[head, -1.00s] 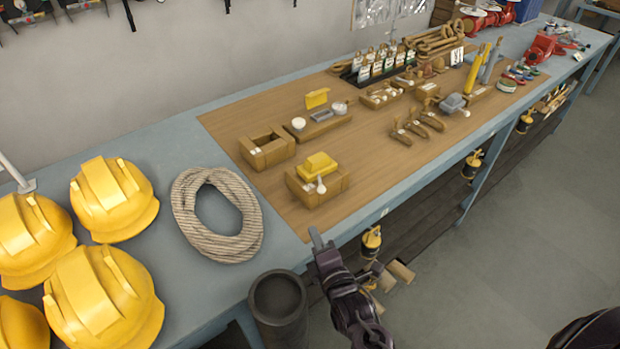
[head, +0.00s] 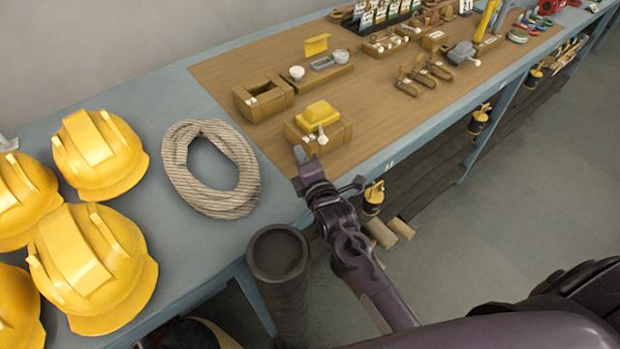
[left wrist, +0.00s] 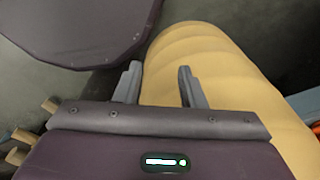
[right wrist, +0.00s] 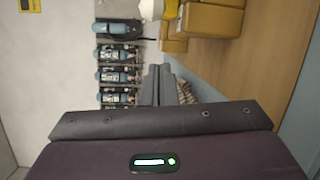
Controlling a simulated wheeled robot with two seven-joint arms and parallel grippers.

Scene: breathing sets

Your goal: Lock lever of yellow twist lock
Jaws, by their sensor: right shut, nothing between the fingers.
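A wooden block (head: 335,142) near the front edge of the bench carries a yellow twist lock (head: 317,114). A small white lever (head: 321,136) sits on its front side and hangs downward. My right gripper (head: 300,155) is shut and empty, just in front and to the left of the block, apart from the lever. In the right wrist view the shut fingers (right wrist: 158,72) point toward a white piece (right wrist: 152,9) at the top, which looks like the lever. My left gripper (left wrist: 158,80) is open and empty; it shows only in the left wrist view.
A rope coil (head: 212,170) and several yellow helmets (head: 92,265) lie on the bench to the left. A dark cylinder (head: 278,255) stands below my right gripper by the bench edge. An open wooden block (head: 262,98) and another with a raised yellow flap (head: 317,45) lie behind.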

